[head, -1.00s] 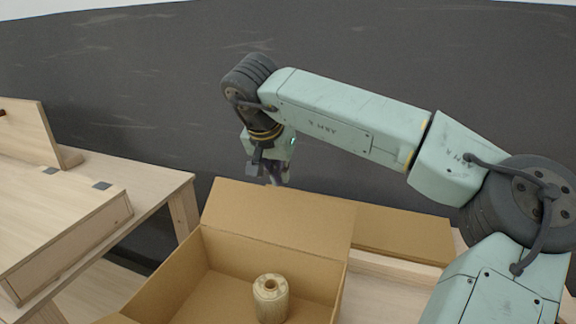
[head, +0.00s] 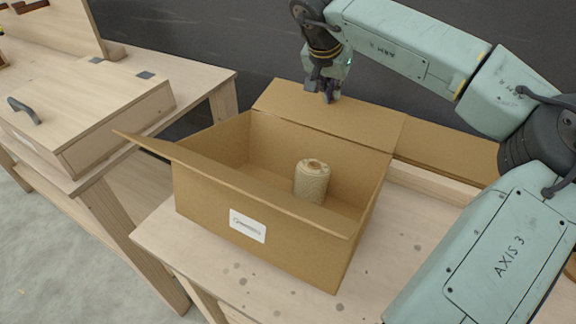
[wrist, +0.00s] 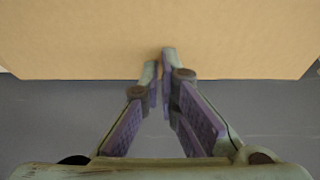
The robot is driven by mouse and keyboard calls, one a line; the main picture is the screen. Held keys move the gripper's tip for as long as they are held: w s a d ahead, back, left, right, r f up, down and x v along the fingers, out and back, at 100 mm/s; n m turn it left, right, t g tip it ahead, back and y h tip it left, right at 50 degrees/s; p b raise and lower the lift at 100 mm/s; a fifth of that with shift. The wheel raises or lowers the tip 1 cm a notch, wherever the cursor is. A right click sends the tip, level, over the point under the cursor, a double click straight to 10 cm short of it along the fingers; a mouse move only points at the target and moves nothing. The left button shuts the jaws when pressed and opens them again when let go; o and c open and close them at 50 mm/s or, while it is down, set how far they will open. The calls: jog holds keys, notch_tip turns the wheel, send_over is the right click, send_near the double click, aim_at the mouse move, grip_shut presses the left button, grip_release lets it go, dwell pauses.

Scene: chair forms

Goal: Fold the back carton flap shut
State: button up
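The open brown carton (head: 285,245) stands on a pale wooden table, with a pale wrapped roll (head: 311,181) inside. Its back flap (head: 345,122) is open and leans outward, away from the carton's opening. My gripper (head: 331,98) is at the far edge of this flap, pointing down, with its fingertips slightly overlapping the edge in the head view. In the wrist view the flap (wrist: 80,40) fills the top, and the tips of my gripper (wrist: 160,58) overlap its edge. The fingertips are nearly together with nothing between them. I cannot tell whether they touch the flap.
The right flap (head: 450,155) lies open outward. The front flap (head: 240,183) is also open, sloping along the near side. A workbench (head: 200,85) with a wooden box (head: 95,110) stands at the left. A dark wall (head: 180,40) is behind. The table's front has free room.

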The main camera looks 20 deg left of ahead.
aim_at(323, 117)
jog(key=s+r, duration=0.2)
jog(key=s, duration=0.1)
jog(key=s+a+r+p, duration=0.1)
jog(key=shift+s, duration=0.25)
jog(key=s+a+f+b, duration=0.2)
jog(key=s+b, duration=0.2)
jog(key=s, duration=0.8)
jog(key=s+f+b, duration=0.3)
jog(key=f+b, duration=0.2)
jog(key=shift+s+a+f, duration=0.35)
jog(key=shift+a+f, duration=0.05)
jog(key=shift+a, duration=0.05)
notch_tip(323, 117, up, 7)
jog(key=p, duration=0.5)
